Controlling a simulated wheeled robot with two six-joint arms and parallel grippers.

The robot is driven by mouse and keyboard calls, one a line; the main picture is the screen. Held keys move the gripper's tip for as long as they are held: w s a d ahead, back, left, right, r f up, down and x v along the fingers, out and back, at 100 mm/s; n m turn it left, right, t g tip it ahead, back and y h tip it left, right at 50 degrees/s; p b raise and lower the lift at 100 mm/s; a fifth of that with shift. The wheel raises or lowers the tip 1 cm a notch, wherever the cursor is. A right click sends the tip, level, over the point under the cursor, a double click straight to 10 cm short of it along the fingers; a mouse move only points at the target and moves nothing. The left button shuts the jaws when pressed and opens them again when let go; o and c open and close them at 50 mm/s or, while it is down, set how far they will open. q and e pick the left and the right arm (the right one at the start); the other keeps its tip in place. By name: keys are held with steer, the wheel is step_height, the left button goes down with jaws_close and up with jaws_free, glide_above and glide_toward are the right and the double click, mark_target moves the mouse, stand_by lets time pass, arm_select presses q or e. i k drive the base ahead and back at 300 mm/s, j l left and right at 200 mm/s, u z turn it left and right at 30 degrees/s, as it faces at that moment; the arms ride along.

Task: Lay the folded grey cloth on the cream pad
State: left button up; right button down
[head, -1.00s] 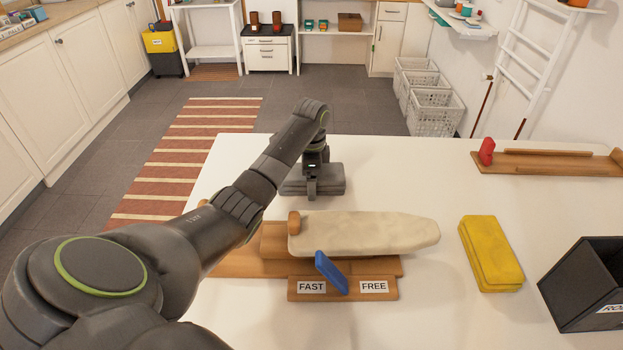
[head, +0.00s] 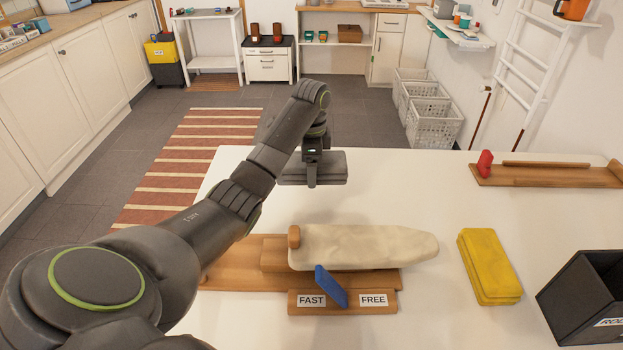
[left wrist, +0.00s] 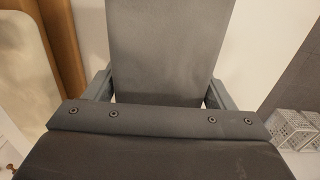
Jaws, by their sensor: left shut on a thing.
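The folded grey cloth (head: 331,167) is gripped by my left gripper (head: 312,180) and hangs above the far edge of the white table. In the left wrist view the cloth (left wrist: 170,50) sits between the two fingers of my left gripper (left wrist: 158,90). The cream pad (head: 365,246) is a long board-shaped pad tapering to the right, lying on a wooden base, nearer than the cloth. A strip of it shows at the left of the left wrist view (left wrist: 22,60). My right gripper is not in view.
A blue lever (head: 331,286) stands between FAST and FREE labels in front of the pad. A folded yellow cloth (head: 488,266) and a dark box (head: 590,292) are to the right. The table between is clear.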

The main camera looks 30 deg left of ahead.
mark_target(367, 243)
steer(key=z, duration=0.65)
steer(key=k+j+z, duration=0.65)
steer(key=k+j, duration=0.25)
steer(key=j, duration=0.15)
